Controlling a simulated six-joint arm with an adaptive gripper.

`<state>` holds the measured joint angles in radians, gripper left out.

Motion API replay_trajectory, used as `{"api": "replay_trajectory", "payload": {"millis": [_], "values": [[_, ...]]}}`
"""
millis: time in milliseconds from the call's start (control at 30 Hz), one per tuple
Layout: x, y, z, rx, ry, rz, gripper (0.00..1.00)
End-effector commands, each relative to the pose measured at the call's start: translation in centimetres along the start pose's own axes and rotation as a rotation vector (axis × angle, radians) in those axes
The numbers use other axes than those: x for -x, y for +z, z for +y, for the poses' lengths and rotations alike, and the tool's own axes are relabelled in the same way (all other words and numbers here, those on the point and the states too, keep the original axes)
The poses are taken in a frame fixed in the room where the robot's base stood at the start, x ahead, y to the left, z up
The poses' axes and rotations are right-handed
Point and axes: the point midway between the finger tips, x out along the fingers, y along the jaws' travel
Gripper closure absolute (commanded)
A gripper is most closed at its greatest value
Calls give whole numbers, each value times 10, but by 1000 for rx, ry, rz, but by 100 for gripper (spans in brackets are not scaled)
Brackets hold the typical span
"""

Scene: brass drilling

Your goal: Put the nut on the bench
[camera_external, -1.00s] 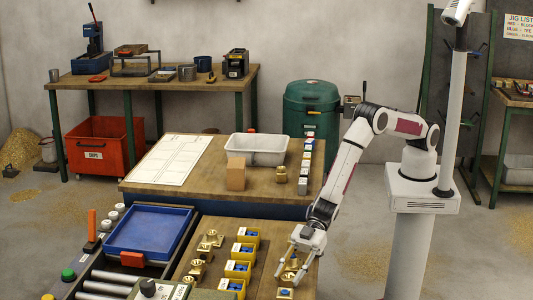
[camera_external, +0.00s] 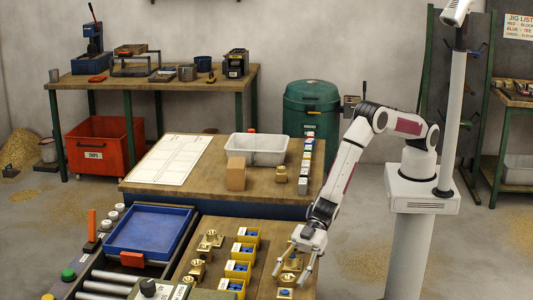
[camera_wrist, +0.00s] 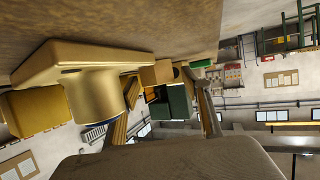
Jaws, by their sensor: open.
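My gripper (camera_external: 291,279) is open, pointing down low over the right side of the front bench (camera_external: 258,284). Brass pieces stand at its fingers: one with a blue top (camera_external: 285,293) at the front, and another brass fitting (camera_external: 292,265) just behind, partly hidden by the gripper. In the wrist view a flanged brass fitting (camera_wrist: 95,95) with a round barrel is close by on the left, and the two fingers (camera_wrist: 165,118) show apart. I cannot tell which brass piece is the nut.
Yellow bins (camera_external: 238,268) with blue contents and more brass fittings (camera_external: 200,262) stand left of the gripper. The rear bench (camera_external: 205,180) holds a grey tray (camera_external: 256,150), a cardboard box (camera_external: 236,174), brass pieces (camera_external: 281,175) and a white sheet. A blue tray (camera_external: 150,230) sits at left.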

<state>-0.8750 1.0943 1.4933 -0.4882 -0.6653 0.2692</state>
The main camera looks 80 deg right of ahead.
Motion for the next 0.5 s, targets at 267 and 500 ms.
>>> {"api": "replay_trajectory", "payload": {"millis": [267,500], "values": [[23,-2,1,-2,1,2,52],[46,-3,1,-3,2,3,52]]}}
